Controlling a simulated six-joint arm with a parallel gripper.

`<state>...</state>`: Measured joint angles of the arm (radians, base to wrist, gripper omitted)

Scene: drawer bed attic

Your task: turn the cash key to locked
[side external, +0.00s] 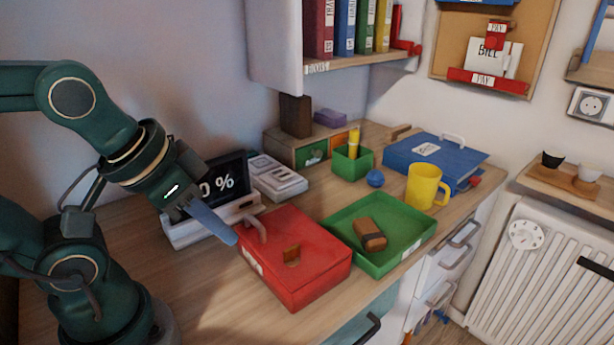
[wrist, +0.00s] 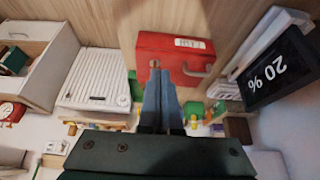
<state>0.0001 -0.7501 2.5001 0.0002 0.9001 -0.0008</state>
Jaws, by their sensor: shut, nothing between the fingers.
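The red cash box (side external: 310,252) lies flat on the desk, lid closed. I cannot read the key's lock position.
A green tray (side external: 398,225) with a brown object (side external: 369,234) stands right of the box. A display reading percent (side external: 222,178) and a grey device (side external: 277,178) stand behind it. A yellow mug (side external: 423,187) and blue binder (side external: 435,158) are farther right. Bare desk lies in front-left.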

